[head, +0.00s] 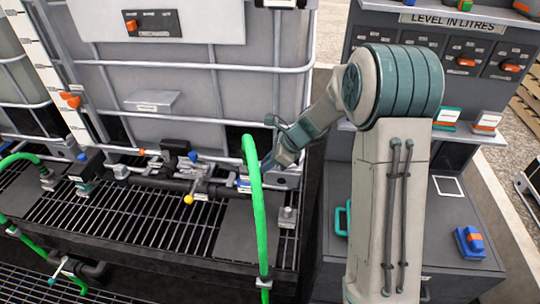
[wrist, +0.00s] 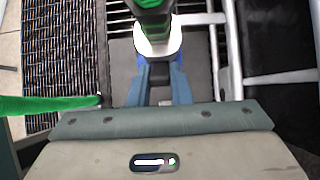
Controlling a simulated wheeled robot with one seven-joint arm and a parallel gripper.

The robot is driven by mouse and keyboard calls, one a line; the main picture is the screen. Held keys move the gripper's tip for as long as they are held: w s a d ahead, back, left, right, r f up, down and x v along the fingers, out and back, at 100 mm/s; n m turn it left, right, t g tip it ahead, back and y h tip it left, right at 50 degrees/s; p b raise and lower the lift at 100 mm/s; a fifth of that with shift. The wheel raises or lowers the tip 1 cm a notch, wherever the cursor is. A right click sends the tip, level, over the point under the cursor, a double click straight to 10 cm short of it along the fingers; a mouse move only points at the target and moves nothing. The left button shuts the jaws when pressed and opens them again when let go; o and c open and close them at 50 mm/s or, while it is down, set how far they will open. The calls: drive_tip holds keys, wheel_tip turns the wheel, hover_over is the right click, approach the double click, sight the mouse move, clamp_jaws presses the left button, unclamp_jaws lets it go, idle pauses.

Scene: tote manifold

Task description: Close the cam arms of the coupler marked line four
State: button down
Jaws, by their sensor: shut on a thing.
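The cam arms are hard to tell apart, and no line marking is readable.
The caged tote (head: 180,90) stands close behind the coupler. A dark pipe with a yellow-tipped valve handle (head: 189,198) lies to its left. Another green hose (head: 25,160) is at the far left. A control cabinet labelled "level in litres" (head: 450,20) stands right.

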drive_tip(key=shift+a+r+h+p, duration=0.2)
drive_tip(key=shift+a+h+p, duration=0.15)
drive_tip(key=shift+h, duration=0.25)
drive_tip(key=shift+f, duration=0.1)
drive_tip(key=c, duration=1.3)
unclamp_jaws()
drive_tip(key=b+v, duration=0.1)
drive_tip(key=v, duration=0.6)
drive_tip(key=b+v, duration=0.1)
drive_tip(key=v, duration=0.5)
drive_tip(key=shift+w+d+r, duration=0.1)
drive_tip(key=shift+w+r, duration=0.05)
drive_tip(key=shift+r, duration=0.25)
